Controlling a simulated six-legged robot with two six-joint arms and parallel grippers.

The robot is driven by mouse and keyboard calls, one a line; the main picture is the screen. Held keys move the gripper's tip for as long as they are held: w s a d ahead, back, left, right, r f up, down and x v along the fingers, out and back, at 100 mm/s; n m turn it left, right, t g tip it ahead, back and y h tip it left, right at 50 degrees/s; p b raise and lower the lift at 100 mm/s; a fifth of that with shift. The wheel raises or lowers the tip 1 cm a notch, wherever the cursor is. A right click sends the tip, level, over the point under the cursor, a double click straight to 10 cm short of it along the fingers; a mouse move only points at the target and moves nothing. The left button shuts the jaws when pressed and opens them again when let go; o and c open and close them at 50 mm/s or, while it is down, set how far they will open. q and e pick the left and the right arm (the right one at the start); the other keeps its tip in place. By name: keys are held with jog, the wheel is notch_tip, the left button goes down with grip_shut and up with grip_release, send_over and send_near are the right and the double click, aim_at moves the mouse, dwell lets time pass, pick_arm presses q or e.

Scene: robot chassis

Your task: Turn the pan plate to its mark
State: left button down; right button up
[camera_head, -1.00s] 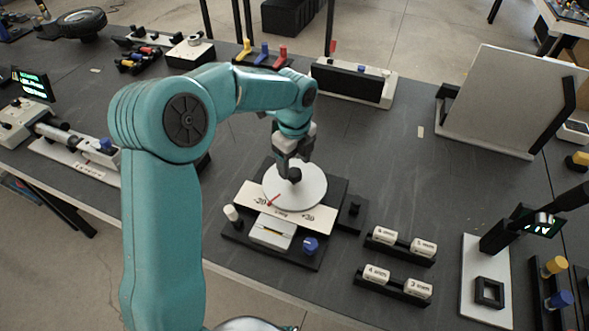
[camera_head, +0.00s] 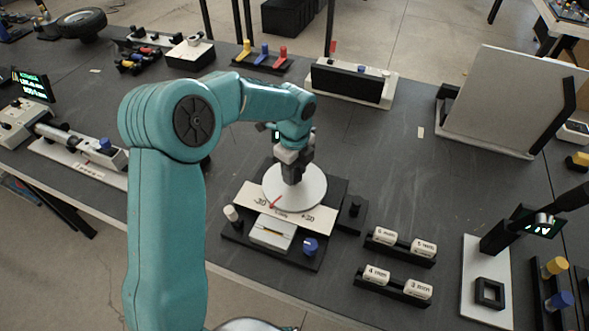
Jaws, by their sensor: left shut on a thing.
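The pan plate (camera_head: 313,189) is a round white disc on a black base, in the middle of the head view. A red pointer (camera_head: 275,203) at its front left edge lies over a white scale strip (camera_head: 291,215) marked -30 and +30. My left gripper (camera_head: 292,180) comes down from above at the plate's centre. It is shut on the plate's central knob, which the fingers mostly hide. My right gripper is not in view.
In front of the scale stand a small grey level (camera_head: 272,232), a white knob (camera_head: 232,214) and a blue knob (camera_head: 310,246). White labelled cylinders (camera_head: 384,236) sit in black racks to the right.

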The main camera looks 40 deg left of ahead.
pick_arm(q)
jog(key=n, duration=0.3)
jog(key=shift+n, duration=0.4)
jog(key=c, duration=0.6)
grip_release()
jog(key=shift+r, duration=0.1)
notch_tip(320, 180, up, 16)
jog(key=shift+r, duration=0.15)
